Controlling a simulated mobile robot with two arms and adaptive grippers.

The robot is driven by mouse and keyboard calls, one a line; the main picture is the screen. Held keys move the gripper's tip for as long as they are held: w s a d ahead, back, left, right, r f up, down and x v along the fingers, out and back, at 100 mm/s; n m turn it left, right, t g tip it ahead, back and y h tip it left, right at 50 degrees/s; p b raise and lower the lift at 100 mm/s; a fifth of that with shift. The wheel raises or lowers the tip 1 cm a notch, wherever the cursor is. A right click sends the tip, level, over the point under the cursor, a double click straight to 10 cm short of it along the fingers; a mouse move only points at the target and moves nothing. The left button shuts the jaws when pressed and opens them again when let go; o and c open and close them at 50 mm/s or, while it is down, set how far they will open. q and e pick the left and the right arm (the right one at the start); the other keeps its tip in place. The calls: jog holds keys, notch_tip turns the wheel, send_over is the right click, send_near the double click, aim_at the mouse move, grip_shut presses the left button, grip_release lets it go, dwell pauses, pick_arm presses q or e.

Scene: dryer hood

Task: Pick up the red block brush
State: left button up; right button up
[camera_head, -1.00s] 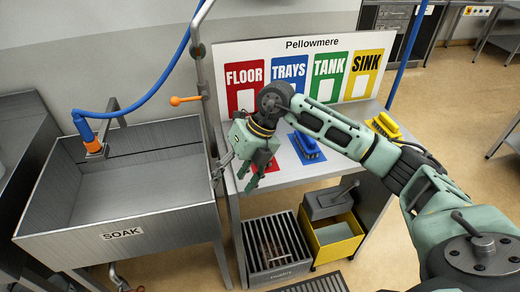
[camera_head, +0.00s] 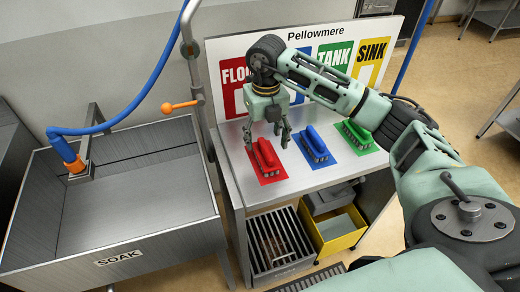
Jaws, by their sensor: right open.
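The red block brush (camera_head: 266,157) sits on a red mat at the left end of the metal table, in the head view. My right gripper (camera_head: 267,138) points down over it, fingers apart and empty. One finger shows at each side of the brush's far end; I cannot tell whether they touch it. My left gripper is not in view.
A blue brush (camera_head: 316,143) and a green brush (camera_head: 357,133) sit on mats to the right. The Pellowmere sign board (camera_head: 218,52) stands behind, partly hidden by my arm. The SOAK sink (camera_head: 130,205) is left; a crate (camera_head: 279,245) and yellow bin (camera_head: 337,236) are below.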

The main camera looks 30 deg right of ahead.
aim_at(267, 149)
jog(key=f, duration=0.1)
jog(key=f+p, duration=0.2)
jog(key=f, duration=0.1)
jog(key=shift+s+d, duration=0.1)
jog(key=shift+s, duration=0.25)
jog(key=shift+w+f+p, duration=0.25)
jog(key=shift+f+p, duration=0.15)
jog(key=shift+f, duration=0.9)
jog(key=shift+c, duration=1.5)
jog(key=c, duration=0.6)
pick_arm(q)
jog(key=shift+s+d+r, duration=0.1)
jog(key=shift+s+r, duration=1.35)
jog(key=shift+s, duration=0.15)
pick_arm(e)
jog(key=c, duration=0.4)
